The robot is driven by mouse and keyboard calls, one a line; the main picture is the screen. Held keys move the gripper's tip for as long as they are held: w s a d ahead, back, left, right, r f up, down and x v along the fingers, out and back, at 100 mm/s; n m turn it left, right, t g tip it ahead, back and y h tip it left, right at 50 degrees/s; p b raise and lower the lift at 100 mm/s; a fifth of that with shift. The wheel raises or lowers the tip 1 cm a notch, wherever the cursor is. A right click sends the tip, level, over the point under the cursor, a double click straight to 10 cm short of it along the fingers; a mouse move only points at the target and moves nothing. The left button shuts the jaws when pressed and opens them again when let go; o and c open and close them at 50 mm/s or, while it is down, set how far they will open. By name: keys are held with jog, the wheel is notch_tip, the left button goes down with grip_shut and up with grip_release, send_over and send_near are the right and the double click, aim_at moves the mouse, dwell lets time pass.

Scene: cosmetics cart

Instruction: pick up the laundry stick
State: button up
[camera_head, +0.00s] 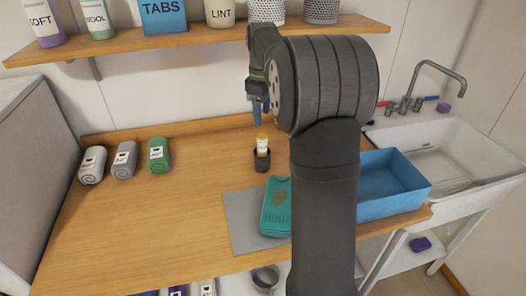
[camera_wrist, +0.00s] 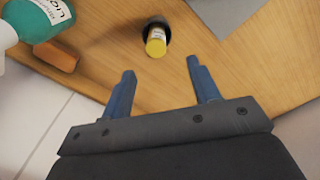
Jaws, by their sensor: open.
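The laundry stick (camera_head: 262,144) is a small white-labelled stick with a yellow end, upright in a dark round cup (camera_head: 261,161) on the wooden counter. In the wrist view the stick (camera_wrist: 156,42) shows its yellow end towards me, with the dark cup (camera_wrist: 154,22) around it. My gripper (camera_head: 257,118) points down above and slightly behind the stick in the head view. Its two blue fingers (camera_wrist: 161,69) are open and empty, and the stick shows beyond the gap between their tips, apart from them.
A teal container (camera_head: 275,205) lies on a grey mat (camera_head: 240,215), partly behind my arm. A blue bin (camera_head: 395,205) stands at right beside the sink. Rolled towels (camera_head: 125,160) lie at left. A shelf (camera_head: 130,42) hangs above. The wrist view shows a teal bottle (camera_wrist: 38,22) and an orange block (camera_wrist: 56,57).

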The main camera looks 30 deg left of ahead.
aim_at(262, 135)
notch_tip(262, 135, down, 7)
jog(key=shift+r, duration=0.15)
jog(key=shift+w+a+f, duration=0.15)
jog(key=shift+w+f, duration=0.05)
jog(key=shift+f, duration=1.15)
jog(key=shift+w+a+f, duration=0.15)
jog(key=shift+f, duration=1.15)
jog(key=c, duration=1.1)
